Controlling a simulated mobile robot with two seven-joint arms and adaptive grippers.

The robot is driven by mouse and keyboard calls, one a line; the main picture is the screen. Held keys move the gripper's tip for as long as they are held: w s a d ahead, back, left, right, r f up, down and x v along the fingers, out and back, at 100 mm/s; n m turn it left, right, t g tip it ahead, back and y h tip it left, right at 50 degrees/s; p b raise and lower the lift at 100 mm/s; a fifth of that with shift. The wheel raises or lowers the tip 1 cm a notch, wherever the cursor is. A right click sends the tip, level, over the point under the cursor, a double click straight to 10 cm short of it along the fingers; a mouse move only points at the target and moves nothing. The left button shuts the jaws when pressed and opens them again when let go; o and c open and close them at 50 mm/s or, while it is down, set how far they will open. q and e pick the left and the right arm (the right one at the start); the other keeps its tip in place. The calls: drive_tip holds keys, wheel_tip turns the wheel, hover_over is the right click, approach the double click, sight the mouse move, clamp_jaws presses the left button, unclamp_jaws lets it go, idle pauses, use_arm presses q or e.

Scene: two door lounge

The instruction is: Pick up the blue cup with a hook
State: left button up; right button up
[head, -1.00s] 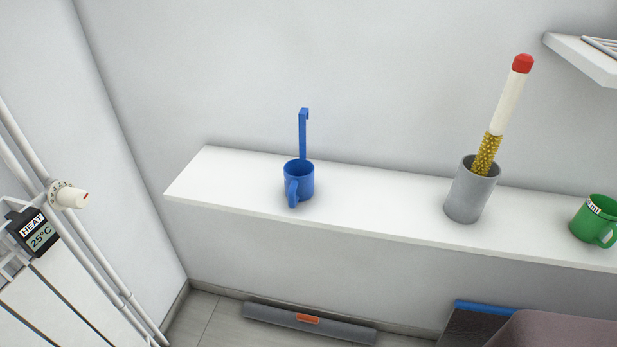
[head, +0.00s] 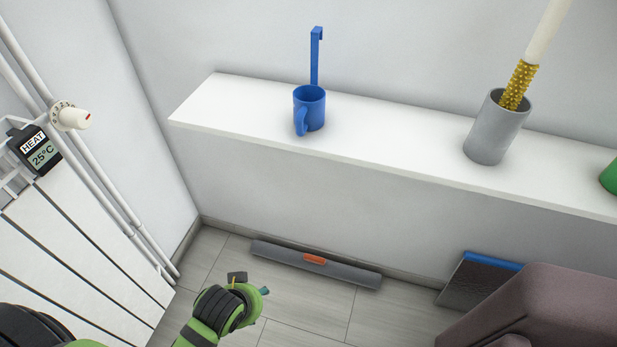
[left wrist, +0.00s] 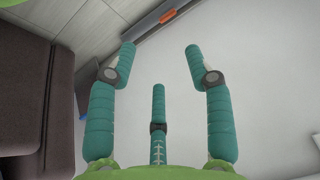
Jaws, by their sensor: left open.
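The blue cup (head: 309,112) stands upright on the white wall shelf (head: 225,106), left of the shelf's middle. Its handle faces the front left, and a tall blue hook (head: 316,58) rises behind its rim. My left gripper (head: 250,284) is low in the head view, apart from the cup and below the shelf in the picture. In the left wrist view its teal fingers (left wrist: 161,62) are spread open with nothing between them. My right gripper is not in view.
A grey holder (head: 496,130) with a gold-and-white stick and a green cup (head: 609,178) stand farther right on the shelf. A radiator (head: 75,240) with pipes is at left. A grey roll (head: 335,270) lies along the wall; a brown seat (head: 545,305) is at lower right.

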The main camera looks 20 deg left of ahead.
use_arm(q)
drive_tip(key=w+r+t, duration=0.7)
drive_tip(key=w+r, duration=0.6)
drive_tip(key=r, duration=0.4)
drive_tip(key=m+t+h, duration=0.1)
drive_tip(key=t+h, duration=0.3)
drive_tip(key=t, duration=0.2)
approach(300, 125)
drive_tip(key=a+x, duration=0.1)
drive_tip(key=x, duration=0.3)
drive_tip(key=shift+w+d+f, duration=0.1)
drive_tip(key=shift+d, duration=0.3)
drive_tip(key=shift+w+d, duration=0.1)
drive_tip(key=shift+w, duration=0.2)
drive_tip(key=p+x, duration=0.1)
drive_tip(key=x, duration=0.4)
drive_tip(key=shift+p, duration=0.35)
drive_tip(key=shift+w+d, duration=0.2)
drive_tip(key=shift+w, duration=0.25)
clamp_jaws()
